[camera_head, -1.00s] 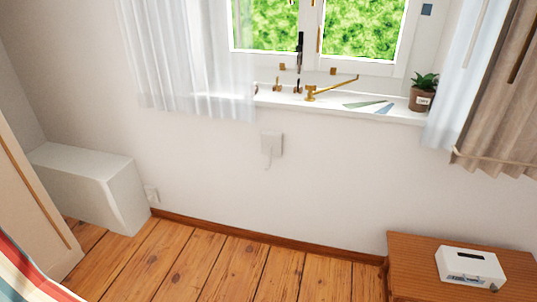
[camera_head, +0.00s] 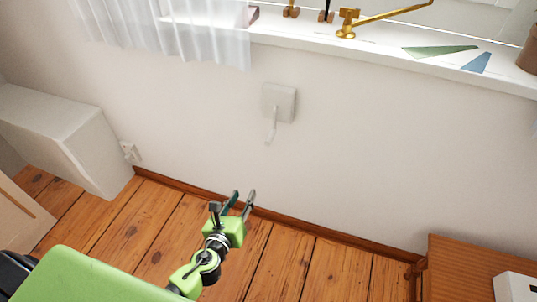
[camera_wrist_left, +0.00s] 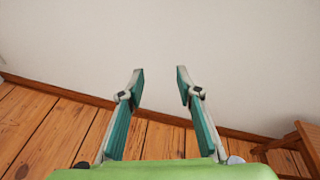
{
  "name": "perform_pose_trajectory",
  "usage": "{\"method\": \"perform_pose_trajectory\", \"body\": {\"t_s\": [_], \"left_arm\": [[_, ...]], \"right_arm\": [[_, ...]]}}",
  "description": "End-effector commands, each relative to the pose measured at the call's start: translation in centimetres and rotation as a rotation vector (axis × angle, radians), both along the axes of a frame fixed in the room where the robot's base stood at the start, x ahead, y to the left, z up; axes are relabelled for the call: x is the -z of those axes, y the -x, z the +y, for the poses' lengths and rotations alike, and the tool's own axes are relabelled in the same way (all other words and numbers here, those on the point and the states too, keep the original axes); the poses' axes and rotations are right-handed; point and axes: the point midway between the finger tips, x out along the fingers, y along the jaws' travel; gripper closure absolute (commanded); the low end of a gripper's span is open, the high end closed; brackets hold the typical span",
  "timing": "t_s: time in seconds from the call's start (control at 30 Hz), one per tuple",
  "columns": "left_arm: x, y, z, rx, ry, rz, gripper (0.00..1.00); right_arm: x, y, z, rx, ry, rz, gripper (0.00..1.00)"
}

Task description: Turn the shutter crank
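The shutter crank is a small pale handle (camera_head: 271,124) hanging below a square white wall box (camera_head: 279,102), under the window sill in the head view. My left gripper (camera_head: 243,194) is lower on the picture, below the crank and apart from it. In the left wrist view its two fingers (camera_wrist_left: 158,82) stand apart with nothing between them, facing the bare wall. The crank does not show in the left wrist view. My right gripper is not in view.
The window sill (camera_head: 390,52) above holds a gold lever (camera_head: 390,18) and flat coloured pieces. A white box-shaped unit (camera_head: 62,140) stands at left. A wooden table (camera_head: 450,262) with a white box (camera_head: 515,287) is at lower right. The wall around the crank is clear.

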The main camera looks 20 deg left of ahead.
Motion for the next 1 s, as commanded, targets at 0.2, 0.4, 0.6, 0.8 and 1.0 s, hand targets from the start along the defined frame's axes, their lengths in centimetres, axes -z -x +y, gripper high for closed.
{"method": "perform_pose_trajectory", "body": {"t_s": [0.2, 0.4, 0.6, 0.8, 1.0], "left_arm": [[-8.3, -1.7, -2.4, 0.132, -0.419, -0.233, 0.68], [-10.4, -2.7, -2.9, 0.146, -0.506, -0.280, 0.68], [-10.5, -6.0, -3.0, 0.144, -0.503, -0.278, 0.68], [-10.4, -10.0, -3.1, 0.144, -0.501, -0.278, 0.68], [-10.2, -13.4, -3.2, 0.144, -0.500, -0.277, 0.68]], "right_arm": [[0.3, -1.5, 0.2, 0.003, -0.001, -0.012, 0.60], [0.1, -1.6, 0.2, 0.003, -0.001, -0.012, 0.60], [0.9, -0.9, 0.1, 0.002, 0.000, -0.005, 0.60], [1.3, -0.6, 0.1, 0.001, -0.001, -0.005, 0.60], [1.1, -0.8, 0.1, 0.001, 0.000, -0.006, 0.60]]}}
